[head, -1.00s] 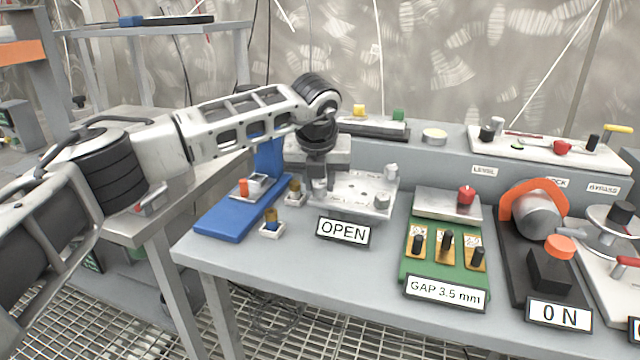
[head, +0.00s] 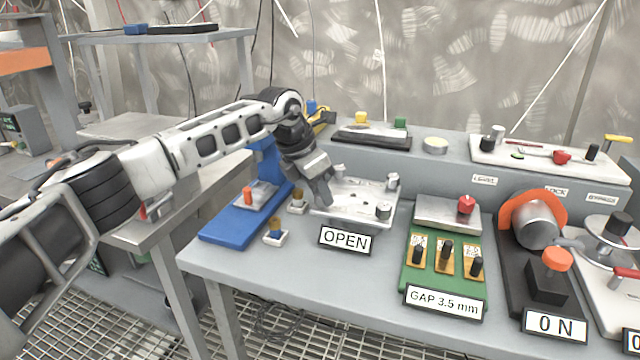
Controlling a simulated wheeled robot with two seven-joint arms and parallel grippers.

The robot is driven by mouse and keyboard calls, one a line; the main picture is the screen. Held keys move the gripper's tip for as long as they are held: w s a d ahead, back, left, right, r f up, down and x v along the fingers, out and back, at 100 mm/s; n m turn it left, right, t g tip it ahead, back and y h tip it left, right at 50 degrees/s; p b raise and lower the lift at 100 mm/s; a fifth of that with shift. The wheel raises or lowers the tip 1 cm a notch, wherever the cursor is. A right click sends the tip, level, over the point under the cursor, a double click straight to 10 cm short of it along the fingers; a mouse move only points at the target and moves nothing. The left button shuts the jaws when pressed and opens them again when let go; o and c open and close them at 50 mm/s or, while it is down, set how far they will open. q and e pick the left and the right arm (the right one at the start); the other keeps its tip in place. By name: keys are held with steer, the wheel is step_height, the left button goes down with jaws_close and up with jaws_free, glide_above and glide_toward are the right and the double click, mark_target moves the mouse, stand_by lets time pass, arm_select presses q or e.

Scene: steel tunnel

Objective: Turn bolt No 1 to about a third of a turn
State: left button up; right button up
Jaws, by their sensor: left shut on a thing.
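A pale metal plate (head: 352,206) with bolts at its corners lies on the bench behind the OPEN sign (head: 345,240). Bolt heads show at its back right (head: 392,180), front right (head: 383,209) and back left (head: 339,170). No bolt numbers can be read. My left gripper (head: 327,199) reaches down, tilted, to the plate's front-left corner. It is shut on what appears to be the bolt there, which the fingers hide. My right gripper is not in view.
A green gap board (head: 419,274) and a black-based ON switch (head: 549,293) stand to the right. The bench front by the sign is clear.

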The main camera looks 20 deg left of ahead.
arm_select(q)
steer(key=shift+w+r+m+g+h, duration=0.15)
steer(key=shift+m+g+h, duration=0.15)
steer(key=shift+m, duration=0.6)
steer(key=m+g, duration=0.1)
steer(key=m, duration=0.1)
steer(key=m+p, duration=0.1)
steer(key=m, duration=0.2)
steer(key=shift+a+g+h, duration=0.1)
steer(key=shift+g+h, duration=0.3)
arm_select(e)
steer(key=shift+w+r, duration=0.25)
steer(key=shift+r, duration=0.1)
arm_select(q)
steer(key=shift+m, duration=0.3)
steer(key=o, duration=1)
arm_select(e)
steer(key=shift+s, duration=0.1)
arm_select(q)
steer(key=p+v, duration=0.1)
steer(key=v, duration=1.4)
steer(key=shift+w+a+r+p, duration=0.1)
steer(key=shift+a+r+p, duration=0.1)
steer(key=shift+r+p, duration=0.1)
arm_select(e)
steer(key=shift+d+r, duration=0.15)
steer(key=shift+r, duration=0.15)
